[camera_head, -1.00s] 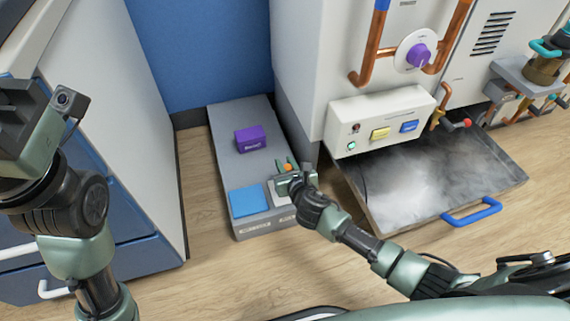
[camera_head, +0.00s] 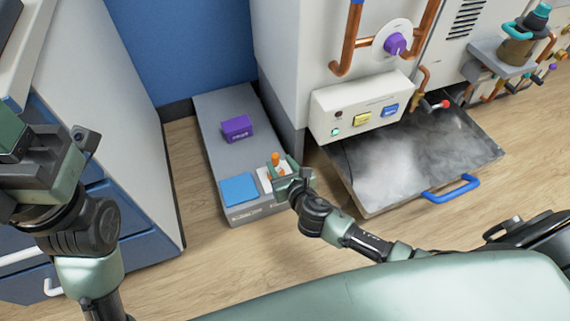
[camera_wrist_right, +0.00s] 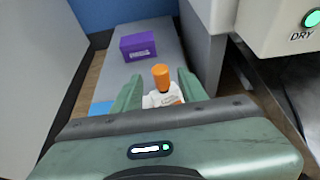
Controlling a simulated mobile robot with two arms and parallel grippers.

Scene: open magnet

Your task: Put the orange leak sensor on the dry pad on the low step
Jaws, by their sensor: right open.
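The orange leak sensor (camera_head: 276,160) stands upright on a white pad (camera_head: 264,183) at the near right of the low grey step (camera_head: 213,125). A blue pad (camera_head: 239,189) lies to its left. The labels on the step's front are too small to read. My right gripper (camera_head: 282,167) is open at the sensor's near side. In the right wrist view, the orange cap (camera_wrist_right: 161,76) shows between the two spread green fingers (camera_wrist_right: 158,88), with a gap on each side. The sensor's lower part is partly hidden. My left gripper (camera_head: 28,160) is at the left edge, its fingers not clearly visible.
A purple box (camera_head: 237,128) sits farther back on the step. The white cabinet with a control box (camera_head: 362,106) rises to the right. A steaming metal tray with a blue handle (camera_head: 451,188) juts out below it. Drawers (camera_head: 128,220) stand at left.

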